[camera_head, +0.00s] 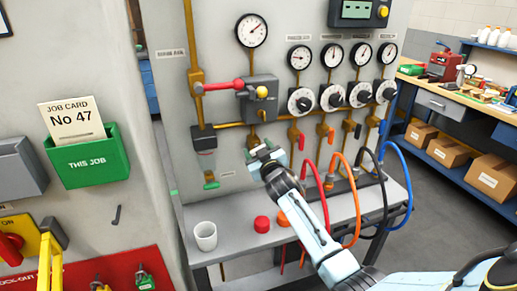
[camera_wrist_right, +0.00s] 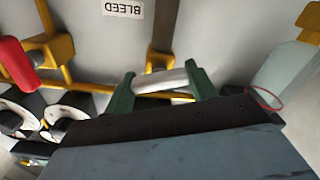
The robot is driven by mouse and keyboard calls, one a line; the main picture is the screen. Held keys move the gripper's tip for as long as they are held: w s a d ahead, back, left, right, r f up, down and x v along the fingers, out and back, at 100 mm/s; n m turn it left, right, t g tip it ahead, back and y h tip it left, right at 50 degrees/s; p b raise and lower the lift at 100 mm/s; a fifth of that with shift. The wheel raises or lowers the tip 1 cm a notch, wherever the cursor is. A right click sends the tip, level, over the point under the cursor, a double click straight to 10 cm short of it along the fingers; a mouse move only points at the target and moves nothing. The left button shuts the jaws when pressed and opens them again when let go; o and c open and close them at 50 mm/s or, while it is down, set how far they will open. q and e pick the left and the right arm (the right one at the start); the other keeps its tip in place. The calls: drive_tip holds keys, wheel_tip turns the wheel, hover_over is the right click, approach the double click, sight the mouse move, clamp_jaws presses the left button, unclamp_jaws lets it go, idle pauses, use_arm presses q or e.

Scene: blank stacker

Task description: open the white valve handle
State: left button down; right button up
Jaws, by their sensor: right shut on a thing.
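The white valve handle (camera_wrist_right: 165,80) is a short pale bar in the right wrist view, beside a yellow pipe stub on the grey panel. My right gripper (camera_wrist_right: 161,76) has its two green fingers shut on the handle, one at each end of its visible length. In the head view my right gripper (camera_head: 264,155) is against the panel below the grey valve box, and it hides the handle there. How far the handle is turned cannot be told. My left gripper is not in view.
A grey bench (camera_head: 235,222) stands below the panel, with a white cup (camera_head: 205,236) and a red cap (camera_head: 262,224). Coloured hoses (camera_head: 341,190) hang right of my right arm. A red lever (camera_head: 222,85) sticks out above. A green card holder (camera_head: 88,160) is at left.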

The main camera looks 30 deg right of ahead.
drive_tip(key=n, duration=0.3)
drive_tip(key=shift+n, duration=0.4)
drive_tip(key=n, duration=0.3)
drive_tip(key=shift+a+f+n, duration=0.1)
drive_tip(key=shift+n, duration=0.2)
drive_tip(key=n, duration=0.6)
drive_tip(key=shift+f, duration=0.1)
drive_tip(key=shift+n, duration=0.4)
drive_tip(key=o, duration=1)
drive_tip(key=shift+s, duration=0.1)
drive_tip(key=p+v, duration=0.1)
drive_tip(key=v, duration=1.2)
drive_tip(key=shift+s, duration=0.15)
